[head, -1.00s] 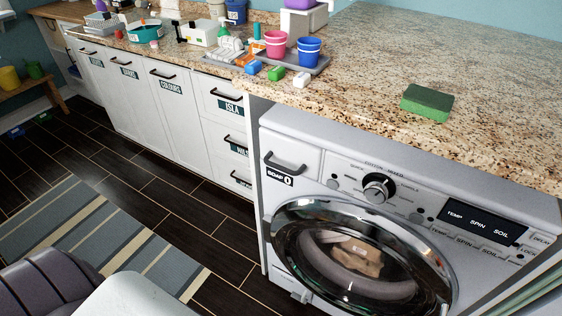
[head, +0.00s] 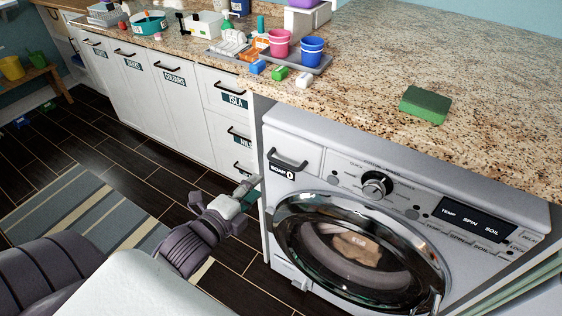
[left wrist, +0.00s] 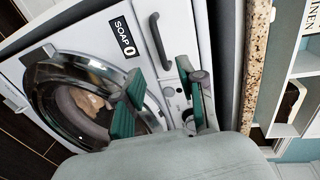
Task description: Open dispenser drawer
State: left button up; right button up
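The dispenser drawer (head: 294,167) is the white front marked SOAP at the washer's upper left. It looks shut, flush with the panel. Its dark bar handle (head: 288,161) crosses it. In the left wrist view the drawer (left wrist: 138,22) and its handle (left wrist: 159,42) appear turned on their side, above the fingers. My left gripper (head: 250,192) is in front of the washer's left edge, lower and to the left of the handle. In the left wrist view its teal fingers (left wrist: 161,76) are spread apart with nothing between them. My right gripper is in neither view.
The washer's round door (head: 358,250) is shut below the drawer. The granite counter (head: 420,60) overhangs the washer. White cabinets (head: 150,105) run to the left. Dark floor and a striped rug (head: 85,215) lie in front.

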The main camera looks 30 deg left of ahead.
aim_at(281, 162)
pick_arm(q)
jog(key=p+x, duration=0.1)
jog(key=x, duration=1.2)
grip_shut()
jog(key=shift+f, duration=0.1)
